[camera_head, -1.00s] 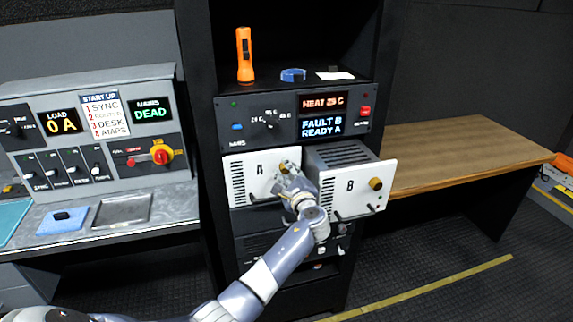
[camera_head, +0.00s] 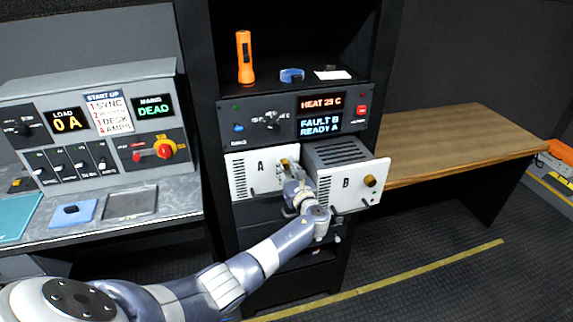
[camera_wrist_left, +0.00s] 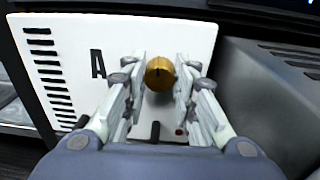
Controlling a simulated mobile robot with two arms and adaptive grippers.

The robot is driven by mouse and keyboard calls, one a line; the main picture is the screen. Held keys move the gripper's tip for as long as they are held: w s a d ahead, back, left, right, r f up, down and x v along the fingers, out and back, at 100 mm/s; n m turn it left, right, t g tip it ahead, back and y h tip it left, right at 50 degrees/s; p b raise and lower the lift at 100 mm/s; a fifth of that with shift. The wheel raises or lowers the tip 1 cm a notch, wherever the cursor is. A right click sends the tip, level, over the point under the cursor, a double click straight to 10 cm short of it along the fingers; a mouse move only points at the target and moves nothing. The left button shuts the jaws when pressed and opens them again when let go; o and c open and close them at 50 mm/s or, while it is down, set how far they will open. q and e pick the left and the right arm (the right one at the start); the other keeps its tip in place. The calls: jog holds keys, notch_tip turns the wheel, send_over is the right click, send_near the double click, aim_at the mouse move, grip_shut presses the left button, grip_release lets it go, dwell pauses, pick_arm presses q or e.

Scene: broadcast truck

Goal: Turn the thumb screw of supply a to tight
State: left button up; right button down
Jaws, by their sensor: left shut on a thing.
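Supply A (camera_head: 240,178) is a white-fronted unit in the rack, with vent slots and a letter A; its panel also shows in the left wrist view (camera_wrist_left: 60,35). Its thumb screw (camera_wrist_left: 160,73) is a brass knob with a dark mark at its face. My left gripper (camera_wrist_left: 160,80) is shut on the thumb screw, one finger on each side. In the head view my left gripper (camera_head: 290,172) is at the right part of supply A's panel and mostly hides the screw. My right gripper is not in view.
Supply B (camera_head: 346,185) stands out from the rack right beside my gripper, with its own brass screw (camera_head: 370,181). A black handle (camera_wrist_left: 155,130) is below the gripped screw. The display above (camera_head: 320,123) reads FAULT B, READY A.

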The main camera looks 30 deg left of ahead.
pick_arm(q)
jog(key=shift+m+p, duration=0.5)
jog(key=shift+m, duration=0.6)
jog(key=shift+f, duration=0.1)
jog(key=o, duration=1.1)
jog(key=shift+c, duration=0.2)
jog(key=v, duration=1.2)
jog(key=shift+f, duration=0.2)
